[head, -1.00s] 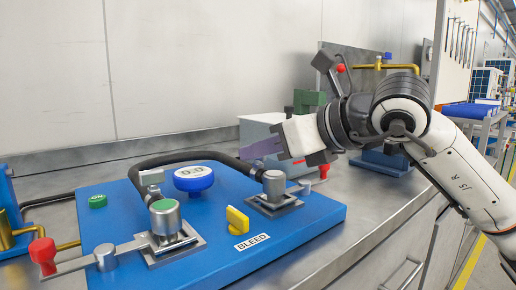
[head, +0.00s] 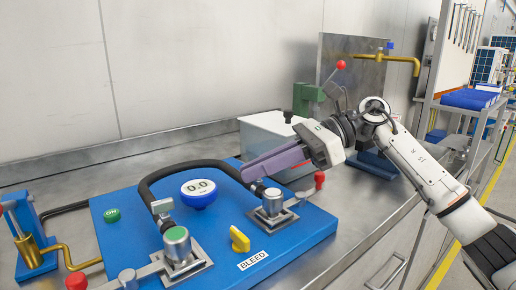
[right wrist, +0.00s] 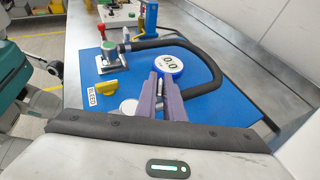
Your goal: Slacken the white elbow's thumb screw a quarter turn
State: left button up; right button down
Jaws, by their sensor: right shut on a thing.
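The white elbow (head: 271,203) is the pale-capped fitting on a square metal base at the right of the blue board (head: 316,228); its cap also shows in the right wrist view (right wrist: 129,105). The black hose (head: 190,165) runs from it to the green-capped elbow (head: 176,240), which has its own upright grey thumb screw (head: 162,207). My right gripper (head: 247,174) reaches in from the right, its purple fingers beside the white elbow. They are shut on the white elbow's thumb screw, which they mostly hide. In the right wrist view the fingers (right wrist: 160,84) are nearly together. My left gripper is not in view.
A yellow knob (head: 239,239) sits before the white elbow. A red-knobbed lever (head: 319,181) is at its right. A grey box (head: 262,135) stands behind.

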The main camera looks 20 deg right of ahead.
jog(key=shift+r+n+g+p, duration=0.1)
jog(key=shift+n+g+p, duration=1.5)
jog(key=shift+n+g, duration=0.6)
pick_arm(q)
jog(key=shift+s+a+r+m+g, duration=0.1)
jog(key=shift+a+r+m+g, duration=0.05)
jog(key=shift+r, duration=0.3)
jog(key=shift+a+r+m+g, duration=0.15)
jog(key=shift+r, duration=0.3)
pick_arm(e)
jog(key=shift+g, duration=0.3)
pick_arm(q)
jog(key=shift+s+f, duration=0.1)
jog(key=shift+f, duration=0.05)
pick_arm(e)
jog(key=c, duration=2)
grip_release()
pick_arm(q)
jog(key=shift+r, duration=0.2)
pick_arm(e)
jog(key=shift+o, duration=0.7)
